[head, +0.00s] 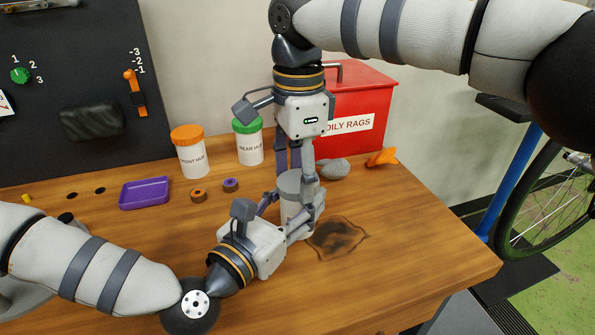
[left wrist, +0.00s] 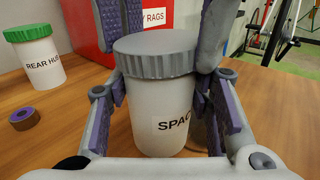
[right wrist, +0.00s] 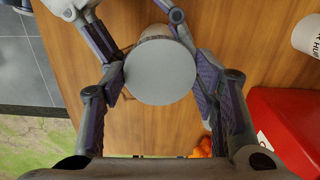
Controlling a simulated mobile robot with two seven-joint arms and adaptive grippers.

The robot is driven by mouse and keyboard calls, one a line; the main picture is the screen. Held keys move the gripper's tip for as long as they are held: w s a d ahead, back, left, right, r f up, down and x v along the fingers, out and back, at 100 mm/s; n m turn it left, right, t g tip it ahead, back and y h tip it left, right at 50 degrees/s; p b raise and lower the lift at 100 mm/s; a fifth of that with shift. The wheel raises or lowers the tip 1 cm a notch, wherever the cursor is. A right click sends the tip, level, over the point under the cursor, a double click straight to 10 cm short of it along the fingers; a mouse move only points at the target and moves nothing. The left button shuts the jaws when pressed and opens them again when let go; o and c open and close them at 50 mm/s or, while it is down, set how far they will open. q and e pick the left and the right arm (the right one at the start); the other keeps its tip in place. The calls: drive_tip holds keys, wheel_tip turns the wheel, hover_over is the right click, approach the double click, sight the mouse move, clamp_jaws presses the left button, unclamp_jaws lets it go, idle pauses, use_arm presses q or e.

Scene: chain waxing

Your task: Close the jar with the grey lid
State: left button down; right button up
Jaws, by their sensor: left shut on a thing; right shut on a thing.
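The jar (left wrist: 160,120) is white, labelled "SPAC…", with the rest of the label hidden. It stands upright on the wooden bench. The grey lid (left wrist: 156,52) sits on the jar's mouth and looks level; I cannot tell whether it is screwed tight. It also shows from above in the right wrist view (right wrist: 160,72). My left gripper (head: 292,222) is low and shut around the jar's body from the near side. My right gripper (head: 301,190) reaches down from above and is shut on the lid, its fingers on opposite sides of the rim.
The orange-lidded jar (head: 190,155) and green-lidded jar (head: 249,147) stand behind, left. A red "OILY RAGS" bin (head: 352,100) is behind. A purple tray (head: 145,193) and two small rings lie left.

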drive_tip(key=shift+d, duration=0.15)
drive_tip(key=shift+r, duration=0.15)
drive_tip(key=shift+r+y, duration=0.25)
drive_tip(key=shift+y, duration=0.05)
idle(0.6)
drive_tip(key=shift+s+f, duration=0.1)
drive_tip(key=shift+f, duration=0.85)
drive_tip(key=shift+o, duration=1.2)
drive_tip(key=shift+t, duration=0.3)
drive_tip(key=shift+r+t, duration=0.35)
drive_tip(key=shift+t, duration=0.05)
drive_tip(key=shift+c, duration=0.5)
drive_tip(key=shift+s+g, duration=0.25)
drive_tip(key=shift+g, duration=0.05)
drive_tip(key=shift+c, duration=0.4)
drive_tip(key=shift+o, duration=1.2)
drive_tip(key=shift+f, duration=0.5)
